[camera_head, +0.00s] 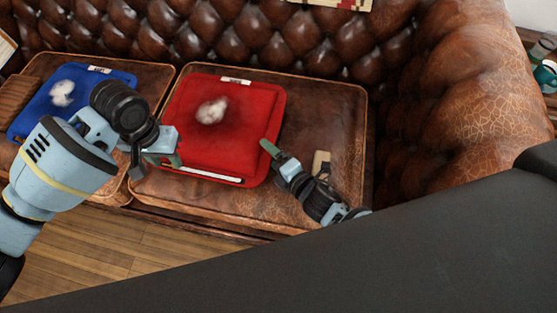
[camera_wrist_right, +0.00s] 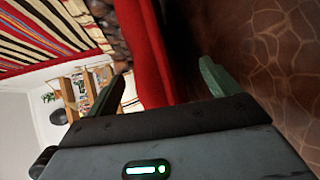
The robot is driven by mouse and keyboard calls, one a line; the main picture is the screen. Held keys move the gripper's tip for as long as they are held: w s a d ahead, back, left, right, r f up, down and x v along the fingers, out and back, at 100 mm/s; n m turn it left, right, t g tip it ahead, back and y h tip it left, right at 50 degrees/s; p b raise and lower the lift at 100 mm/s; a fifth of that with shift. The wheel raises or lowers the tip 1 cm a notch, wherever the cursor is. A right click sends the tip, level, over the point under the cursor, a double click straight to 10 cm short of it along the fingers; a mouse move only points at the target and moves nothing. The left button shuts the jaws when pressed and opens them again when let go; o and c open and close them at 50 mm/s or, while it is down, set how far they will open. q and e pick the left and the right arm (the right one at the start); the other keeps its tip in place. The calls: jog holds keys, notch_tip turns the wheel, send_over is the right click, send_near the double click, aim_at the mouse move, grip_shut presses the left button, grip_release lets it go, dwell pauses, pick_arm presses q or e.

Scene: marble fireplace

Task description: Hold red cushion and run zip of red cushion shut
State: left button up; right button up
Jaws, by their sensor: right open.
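The red cushion (camera_head: 240,135) lies flat on the sofa seat, with a white fluffy patch on top and a pale zip strip (camera_head: 202,173) along its front edge. My left gripper (camera_head: 155,162) is at the cushion's front left corner; whether its fingers are closed on the fabric is unclear. My right gripper (camera_head: 296,160) is open by the cushion's right edge, one green finger close to that edge. In the right wrist view, the red cushion (camera_wrist_right: 146,45) shows between the open fingers of the right gripper (camera_wrist_right: 158,85). The zip's pull cannot be made out.
A blue cushion (camera_head: 40,112) with a white patch lies on the left seat, beside a brown block-like cushion (camera_head: 18,97). A small tan tag-like piece (camera_head: 321,160) is near my right gripper. The sofa's tufted back (camera_head: 300,40) and right arm (camera_head: 450,80) enclose the seat.

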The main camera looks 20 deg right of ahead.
jog(key=shift+c, duration=0.3)
grip_shut()
dwell(0.4)
pick_arm(q)
grip_shut()
jog(key=w+a+f+m+h, duration=0.1)
jog(key=w+a+h, duration=0.2)
jog(key=a, duration=0.4)
jog(key=w+a+f+m+t+h, duration=0.1)
jog(key=w+a+m+h, duration=0.1)
jog(key=a, duration=0.5)
jog(key=shift+w+a+h, duration=0.3)
jog(key=shift+w+h, duration=0.35)
jog(key=shift+h, duration=0.55)
